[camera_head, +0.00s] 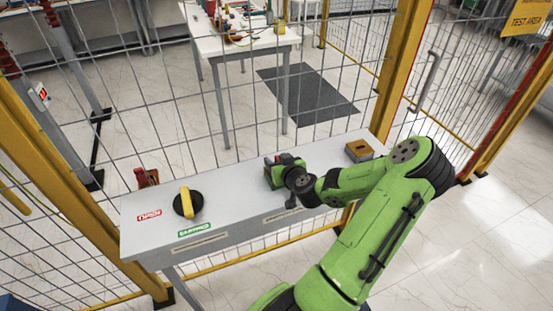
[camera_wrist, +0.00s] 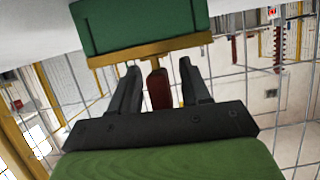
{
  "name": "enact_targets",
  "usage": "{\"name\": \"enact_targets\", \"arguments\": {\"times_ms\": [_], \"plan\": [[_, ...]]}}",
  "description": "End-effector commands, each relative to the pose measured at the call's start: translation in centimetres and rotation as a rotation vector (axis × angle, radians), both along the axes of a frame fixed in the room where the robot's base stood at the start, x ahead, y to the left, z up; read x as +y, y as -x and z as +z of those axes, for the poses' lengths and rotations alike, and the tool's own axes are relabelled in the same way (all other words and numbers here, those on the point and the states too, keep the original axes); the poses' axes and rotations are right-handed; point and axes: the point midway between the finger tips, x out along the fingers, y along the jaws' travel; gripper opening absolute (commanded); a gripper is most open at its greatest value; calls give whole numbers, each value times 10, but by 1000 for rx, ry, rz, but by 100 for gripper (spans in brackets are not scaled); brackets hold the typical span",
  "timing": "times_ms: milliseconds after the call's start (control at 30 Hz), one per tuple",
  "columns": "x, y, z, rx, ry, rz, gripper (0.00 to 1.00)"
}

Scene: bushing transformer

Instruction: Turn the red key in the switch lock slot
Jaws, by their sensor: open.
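The green switch lock box (camera_wrist: 145,22) with a brass-coloured plate (camera_wrist: 150,51) fills the top of the wrist view, which looks upside down. The red key (camera_wrist: 158,90) sticks out from the plate. My gripper (camera_wrist: 158,68) is open, with one dark finger on each side of the key and gaps between. The fingertips are close to the plate; contact with it cannot be told. In the head view the green box (camera_head: 287,158) stands on the white table, partly hidden by my wrist. The key is not clear there.
The white table (camera_head: 240,185) also carries a black and yellow rotary switch (camera_head: 187,203) at left, a small red item (camera_head: 147,177) behind it, and a brown-yellow box (camera_head: 359,151) at right. A wire fence (camera_head: 150,120) stands close behind the table.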

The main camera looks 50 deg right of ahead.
Motion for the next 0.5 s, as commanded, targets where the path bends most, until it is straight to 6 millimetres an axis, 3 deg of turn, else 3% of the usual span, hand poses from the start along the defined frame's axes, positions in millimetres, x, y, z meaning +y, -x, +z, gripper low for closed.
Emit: {"name": "enact_targets", "arguments": {"times_ms": [67, 333, 500], "plan": [[0, 0, 0, 0, 0, 0, 44], [0, 0, 0, 0, 0, 0, 2], [-1, 0, 0, 0, 1, 3, 0]]}}
